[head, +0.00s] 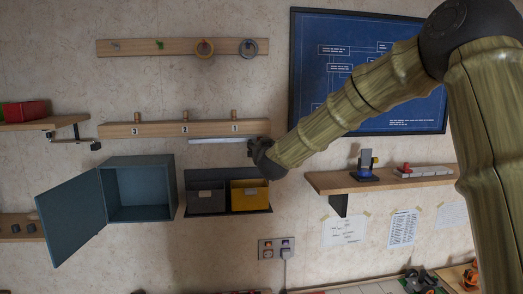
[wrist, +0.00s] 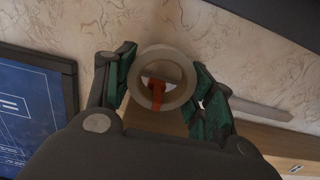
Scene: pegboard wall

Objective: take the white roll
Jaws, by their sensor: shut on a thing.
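The white roll (wrist: 160,52), a pale ring, sits between the green fingers of my gripper (wrist: 162,88) in the wrist view. The fingers are shut on its outer sides, and its hole faces the camera. Something red and white shows through the hole. In the head view my gripper (head: 258,151) is just below the right end of the numbered wooden rail (head: 160,130). The roll cannot be made out there.
The upper rail (head: 130,47) carries a tan roll (head: 196,49) and a grey roll (head: 241,49). A pale strip (head: 217,141) lies below the numbered rail. Beneath are an open blue cabinet (head: 142,190), a grey bin (head: 205,203) and a yellow bin (head: 250,199). A shelf (head: 335,182) is at right.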

